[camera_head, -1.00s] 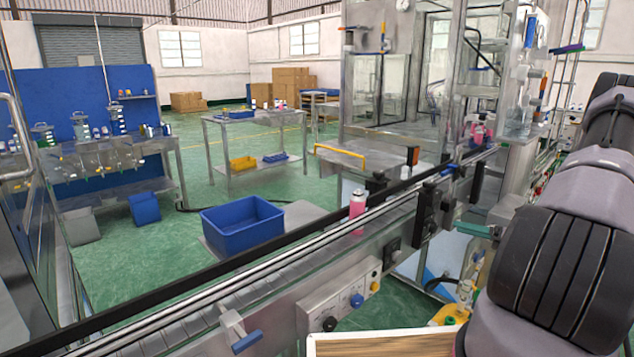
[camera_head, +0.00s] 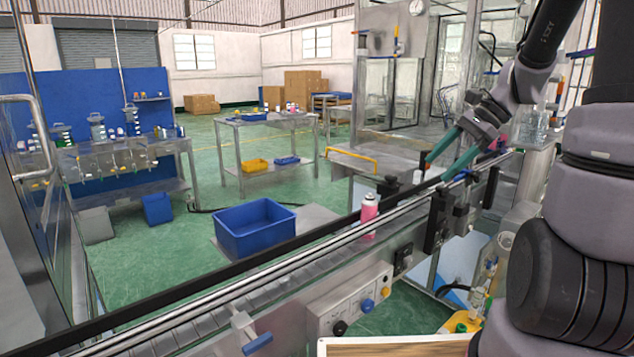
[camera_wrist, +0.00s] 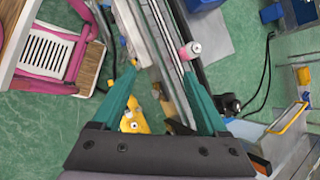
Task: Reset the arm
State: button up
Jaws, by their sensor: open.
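My gripper (camera_head: 440,166) is in the head view at the right, above the conveyor. Its two teal fingers point down and to the left, and they also show spread wide apart in the wrist view (camera_wrist: 160,72). The gripper is open with nothing between its fingers. A pink can with a pale top (camera_head: 369,212) stands upright on the conveyor (camera_head: 290,264), left of the gripper and apart from it. The can also shows in the wrist view (camera_wrist: 191,50), beyond the right fingertip.
Black and metal rails run along the conveyor. Dark sensor blocks (camera_head: 440,215) and a control panel (camera_head: 350,305) are fixed to its near side. A blue bin (camera_head: 255,228) stands behind it. Machine frames crowd the right. A pink-and-white chair (camera_wrist: 50,55) shows in the wrist view.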

jog(key=s+a+r+n+t+h, duration=0.3)
jog(key=s+r+n+t+h, duration=0.2)
jog(key=s+r+n, duration=0.5)
jog(key=s+r, duration=0.1)
jog(key=s, duration=0.3)
jog(key=shift+a+r+n+t, duration=0.3)
jog(key=shift+a+r, duration=0.1)
jog(key=shift+o, duration=0.4)
dwell(0.8)
jog(key=shift+w, duration=0.1)
